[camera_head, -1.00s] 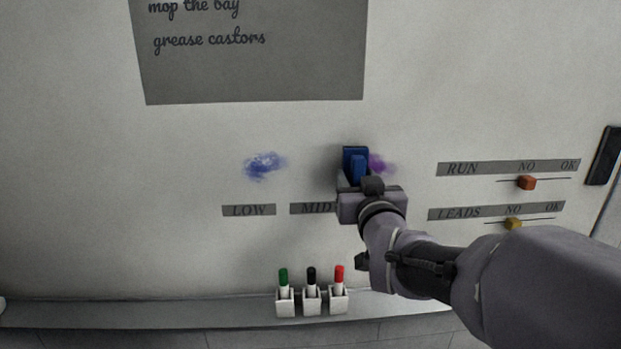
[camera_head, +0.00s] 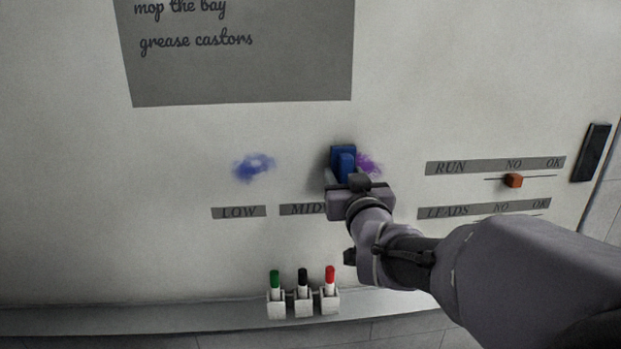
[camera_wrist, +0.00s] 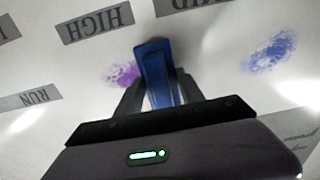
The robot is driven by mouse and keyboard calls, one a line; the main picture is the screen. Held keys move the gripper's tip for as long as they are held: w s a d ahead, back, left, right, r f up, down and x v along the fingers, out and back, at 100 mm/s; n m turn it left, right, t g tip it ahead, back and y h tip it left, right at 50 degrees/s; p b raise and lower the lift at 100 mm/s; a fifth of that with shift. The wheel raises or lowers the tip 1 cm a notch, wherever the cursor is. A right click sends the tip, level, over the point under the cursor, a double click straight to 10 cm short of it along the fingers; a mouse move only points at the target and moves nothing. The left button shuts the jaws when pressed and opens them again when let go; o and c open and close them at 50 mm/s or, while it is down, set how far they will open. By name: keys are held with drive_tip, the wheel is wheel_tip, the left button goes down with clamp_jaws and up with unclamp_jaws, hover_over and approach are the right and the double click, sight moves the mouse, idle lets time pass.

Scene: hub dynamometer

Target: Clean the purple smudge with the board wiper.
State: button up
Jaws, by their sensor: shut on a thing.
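The board wiper (camera_head: 343,158) is a blue block held at the whiteboard. My gripper (camera_head: 346,180) is shut on it; in the wrist view the two fingers grip the blue wiper (camera_wrist: 156,72) from both sides. The purple smudge (camera_head: 368,164) shows just right of the wiper in the head view and is partly hidden behind it. I cannot tell whether the wiper touches the board.
A blue smudge (camera_head: 254,167) is left of the wiper above the LOW label (camera_head: 239,212). Green, black and red markers (camera_head: 303,292) stand in holders on the ledge below. An orange slider (camera_head: 513,180) and a black bar (camera_head: 591,152) are at the right.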

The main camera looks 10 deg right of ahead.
drive_tip(key=shift+w, duration=0.55)
